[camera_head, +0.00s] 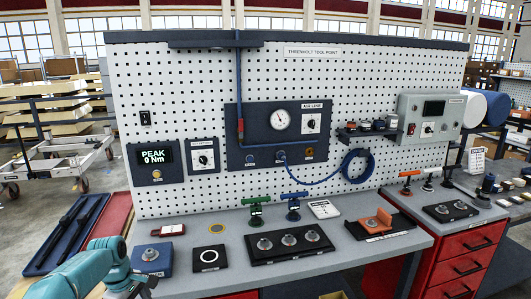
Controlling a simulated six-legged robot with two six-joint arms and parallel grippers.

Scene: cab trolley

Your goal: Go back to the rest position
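A teal arm of mine enters at the bottom left of the head view, in front of the bench. Its grey end part is cut by the bottom edge, and I see no fingers on it. My other arm does not show. The workbench (350,262) has a grey top and a white pegboard (350,75) behind it. The arm's end is just in front of the blue block with a metal knob (151,258) at the bench's left front, and I cannot tell whether they touch.
A black tray with round metal pieces (290,259) and an orange part on a dark pad (376,222) are on the bench. Green (257,212) and blue (294,207) T-handled tools stand behind. A blue tray (66,236) lies left. Red drawers (462,266) are right.

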